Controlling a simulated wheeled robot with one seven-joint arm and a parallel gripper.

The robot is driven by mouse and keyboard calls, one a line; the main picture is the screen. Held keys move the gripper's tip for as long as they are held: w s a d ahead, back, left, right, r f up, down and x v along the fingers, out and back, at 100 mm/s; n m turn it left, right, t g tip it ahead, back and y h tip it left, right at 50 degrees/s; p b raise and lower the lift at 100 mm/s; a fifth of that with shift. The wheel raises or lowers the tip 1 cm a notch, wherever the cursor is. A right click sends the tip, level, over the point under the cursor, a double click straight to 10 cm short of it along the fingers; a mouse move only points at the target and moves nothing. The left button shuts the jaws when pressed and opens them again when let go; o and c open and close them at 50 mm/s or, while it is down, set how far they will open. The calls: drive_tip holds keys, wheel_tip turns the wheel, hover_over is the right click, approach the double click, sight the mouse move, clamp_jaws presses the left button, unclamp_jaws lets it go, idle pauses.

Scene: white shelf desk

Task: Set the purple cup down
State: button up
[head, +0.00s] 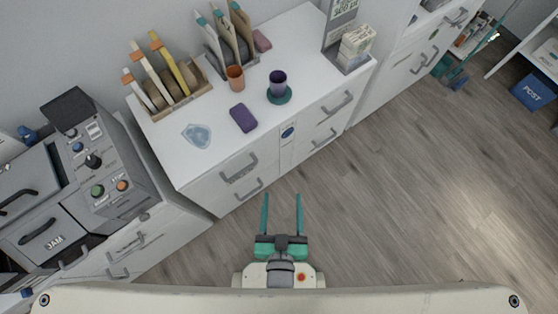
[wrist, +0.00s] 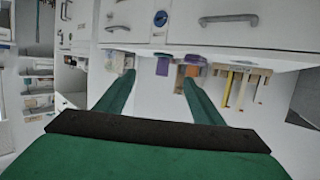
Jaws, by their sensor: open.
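The purple cup (head: 278,83) stands upright on a round green coaster (head: 280,95) on the white desk top (head: 225,165). My gripper (head: 282,198) is open and empty, over the floor in front of the desk's drawers, apart from the cup. In the wrist view, which looks upside down, the open green fingers (wrist: 158,85) point toward the desk. A small purple thing (wrist: 163,66) shows between them there, too small to be sure that it is the cup.
An orange cup (head: 235,78), a dark purple block (head: 243,118) and a pale blue flat piece (head: 197,135) share the desk top. Wooden racks with brushes (head: 168,100) stand behind. A grey machine (head: 85,170) is at left.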

drive_tip(key=s+r, duration=0.4)
drive_tip(key=s, duration=0.2)
drive_tip(key=shift+s+a+r+t+y, duration=0.15)
drive_tip(key=shift+a+t+y, duration=0.15)
drive_tip(key=shift+a, duration=0.15)
